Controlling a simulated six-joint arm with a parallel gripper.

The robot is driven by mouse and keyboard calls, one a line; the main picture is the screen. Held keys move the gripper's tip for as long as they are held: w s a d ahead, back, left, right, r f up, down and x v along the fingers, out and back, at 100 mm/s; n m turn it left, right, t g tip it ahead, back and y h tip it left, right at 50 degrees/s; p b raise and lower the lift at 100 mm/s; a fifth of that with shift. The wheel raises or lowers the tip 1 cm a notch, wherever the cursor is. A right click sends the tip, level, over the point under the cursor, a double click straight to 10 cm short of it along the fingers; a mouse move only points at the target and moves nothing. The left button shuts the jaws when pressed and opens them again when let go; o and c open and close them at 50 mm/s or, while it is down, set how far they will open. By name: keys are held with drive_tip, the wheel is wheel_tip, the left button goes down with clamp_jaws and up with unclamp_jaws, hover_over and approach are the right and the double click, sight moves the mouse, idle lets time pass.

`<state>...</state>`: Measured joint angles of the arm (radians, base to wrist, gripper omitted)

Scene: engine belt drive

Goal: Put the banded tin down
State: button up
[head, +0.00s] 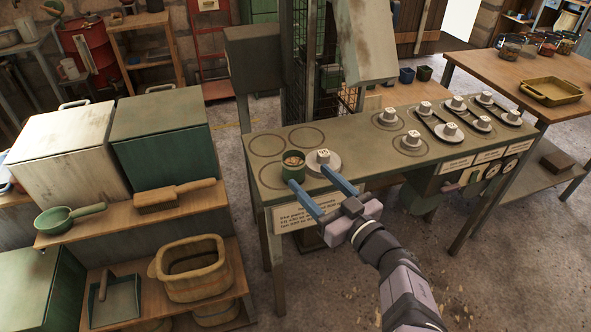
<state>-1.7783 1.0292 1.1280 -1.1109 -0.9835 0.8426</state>
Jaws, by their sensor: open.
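A small dark green tin (293,167), open at the top with brownish contents, is at the front left of the green workbench (345,150). It looks upright and appears to stand on the bench top. My gripper (307,176) is open at the bench's front edge, with its two blue fingers apart. The left fingertip overlaps the lower part of the tin in the picture, and the right one is beside a numbered pulley (323,157). I cannot tell whether either finger touches the tin. Nothing shows held between the fingers.
Several empty circles (267,145) are marked on the bench's left end. More pulleys with belts (449,130) occupy its right end. A sloped panel (363,40) rises behind.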

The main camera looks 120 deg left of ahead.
sight(300, 167)
drive_tip(key=shift+x, duration=0.95)
drive_tip(key=shift+a, duration=0.1)
drive_tip(key=shift+s+a+f, duration=0.2)
drive_tip(key=shift+s+a, duration=0.2)
drive_tip(key=shift+s, duration=0.15)
drive_tip(key=shift+s+a+f, duration=0.2)
drive_tip(key=shift+s+a, duration=0.25)
drive_tip(key=shift+s, duration=0.1)
drive_tip(key=shift+x, duration=1.15)
drive_tip(key=c, duration=1.3)
drive_tip(key=shift+r, duration=0.15)
